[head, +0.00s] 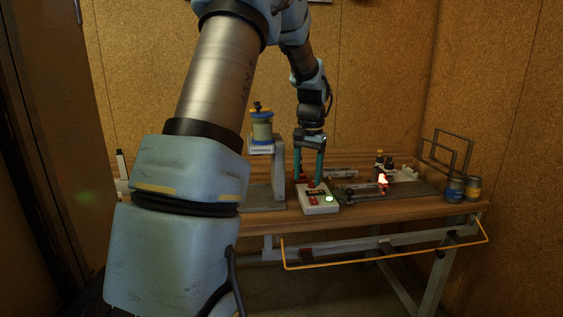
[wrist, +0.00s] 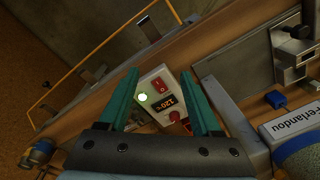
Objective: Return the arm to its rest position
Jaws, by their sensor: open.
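My arm reaches from the left foreground of the head view over the wooden workbench (head: 262,222). My gripper (head: 311,184) points down with its teal fingers apart, just behind and above a white control box (head: 318,200). The wrist view shows the two teal fingers (wrist: 163,100) spread with nothing held between them. The control box (wrist: 165,95) shows past them, with a lit green button, a red switch, a red knob and a display that seems to read 120. I cannot tell whether a fingertip touches the box.
A stand with a yellow-and-blue container (head: 262,127) is left of my gripper. A glowing orange spot (head: 383,179) shows on a fixture to the right. Two cans (head: 463,188) and dark wire frames (head: 447,153) stand at the right end. Open space lies above the bench.

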